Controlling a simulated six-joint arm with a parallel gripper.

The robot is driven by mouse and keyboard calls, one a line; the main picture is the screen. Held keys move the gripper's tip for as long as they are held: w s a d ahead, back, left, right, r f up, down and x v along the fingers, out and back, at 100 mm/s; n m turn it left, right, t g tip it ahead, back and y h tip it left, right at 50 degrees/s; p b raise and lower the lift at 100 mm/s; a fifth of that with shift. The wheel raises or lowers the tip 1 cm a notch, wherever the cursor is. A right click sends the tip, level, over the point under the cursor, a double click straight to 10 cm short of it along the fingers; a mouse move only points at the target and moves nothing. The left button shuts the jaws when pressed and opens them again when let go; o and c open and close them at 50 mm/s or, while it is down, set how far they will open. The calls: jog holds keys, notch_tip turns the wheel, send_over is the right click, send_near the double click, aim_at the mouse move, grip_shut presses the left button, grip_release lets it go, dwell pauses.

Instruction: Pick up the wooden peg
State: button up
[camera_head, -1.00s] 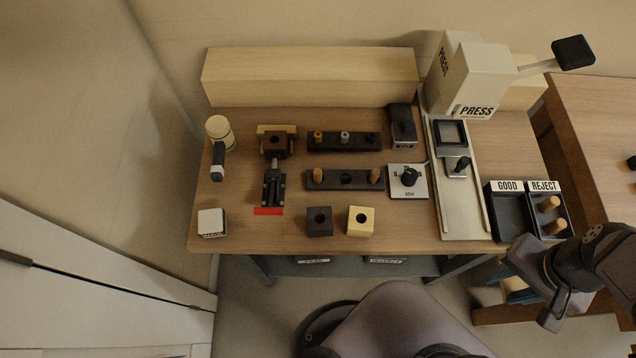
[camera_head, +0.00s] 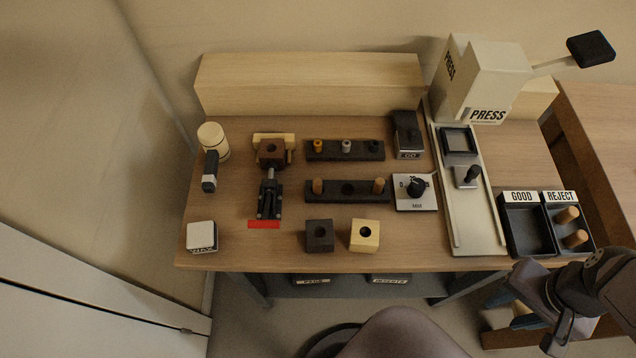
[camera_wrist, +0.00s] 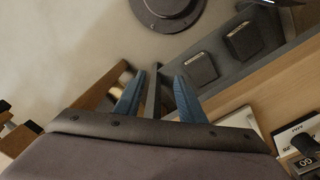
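Two upright wooden pegs stand in the front dark rack (camera_head: 363,190) mid-bench: a left peg (camera_head: 317,186) and a right peg (camera_head: 379,185), with an empty hole between them. Two more wooden pegs lie in the REJECT tray (camera_head: 553,222), an upper one (camera_head: 567,214) and a lower one (camera_head: 575,239). I cannot tell which peg the task means. My gripper (camera_wrist: 160,78) shows two blue fingers spread apart in the wrist view, with no peg between them. In the head view the gripper is at the lower right, off the bench's front edge, partly hidden by my arm.
A dark block (camera_head: 319,236) and a pale block (camera_head: 364,236), each with a hole, sit near the front edge. A clamp (camera_head: 269,195), a dial (camera_head: 416,188) and a tall press (camera_head: 481,82) stand around the racks. The GOOD tray (camera_head: 524,252) looks empty.

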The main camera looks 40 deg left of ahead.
jog(key=shift+r, duration=0.1)
jog(key=w+a+r+n+p, duration=0.1)
jog(key=a+r+n, duration=0.1)
jog(key=w+a+r+n+p, duration=0.2)
jog(key=a+n, duration=0.1)
jog(key=w+a+r+n+p, duration=0.1)
jog(key=a+r+n+p, duration=0.1)
jog(key=r+n, duration=0.1)
jog(key=shift+w+a, duration=0.15)
jog(key=shift+a, duration=0.25)
jog(key=w+a+r+n+p, duration=0.1)
jog(key=a+r+n+p, duration=0.5)
jog(key=a+n, duration=0.5)
jog(key=n, duration=1.4)
send_over(318, 181)
jog(key=shift+r+b, duration=0.45)
jog(key=shift+s+a+n, duration=0.1)
jog(key=shift+s+n, duration=0.15)
jog(key=shift+n, duration=0.05)
jog(key=shift+w+f+p, duration=0.2)
jog(key=shift+f+p, duration=0.7)
jog(key=shift+f, duration=2.8)
